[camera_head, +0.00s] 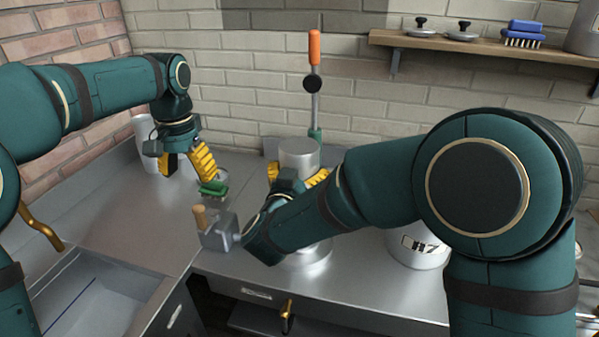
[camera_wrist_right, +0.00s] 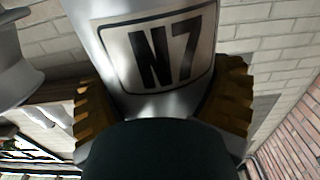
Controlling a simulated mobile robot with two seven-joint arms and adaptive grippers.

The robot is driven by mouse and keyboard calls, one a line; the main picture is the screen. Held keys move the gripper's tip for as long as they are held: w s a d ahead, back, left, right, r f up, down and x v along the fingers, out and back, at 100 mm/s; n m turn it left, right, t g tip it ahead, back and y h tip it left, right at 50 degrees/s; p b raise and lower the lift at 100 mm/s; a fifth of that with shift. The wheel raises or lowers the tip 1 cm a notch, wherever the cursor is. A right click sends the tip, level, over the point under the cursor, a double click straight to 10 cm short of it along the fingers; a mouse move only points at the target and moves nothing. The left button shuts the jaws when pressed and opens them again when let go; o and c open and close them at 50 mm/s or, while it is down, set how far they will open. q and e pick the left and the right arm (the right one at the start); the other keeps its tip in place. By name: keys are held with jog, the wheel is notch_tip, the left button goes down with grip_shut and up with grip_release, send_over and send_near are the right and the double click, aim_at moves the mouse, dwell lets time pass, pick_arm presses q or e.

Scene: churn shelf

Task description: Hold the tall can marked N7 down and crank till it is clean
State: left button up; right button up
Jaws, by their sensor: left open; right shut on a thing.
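The tall metal can marked N7 (camera_wrist_right: 165,55) fills the right wrist view, with my yellow fingers on both sides of it. In the head view its round top (camera_head: 298,152) shows above my right gripper (camera_head: 298,182), which is shut on it; my right arm hides much of its body. My left gripper (camera_head: 188,165) is open and empty, pointing down over the counter. A grey metal block with a wooden-tipped handle (camera_head: 199,216), seemingly the crank, stands below and right of it. A small green piece (camera_head: 213,188) is close to the left gripper's right finger.
An upright lever with an orange grip (camera_head: 314,48) rises behind the can. Another can (camera_head: 418,250) with a partly hidden label stands right, behind my arm. A pale can (camera_head: 147,135) stands behind my left gripper. A sink (camera_head: 90,295) is front left; a shelf (camera_head: 400,42) holds lids and a blue brush.

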jog(key=o, duration=1.1)
jog(key=shift+c, duration=0.2)
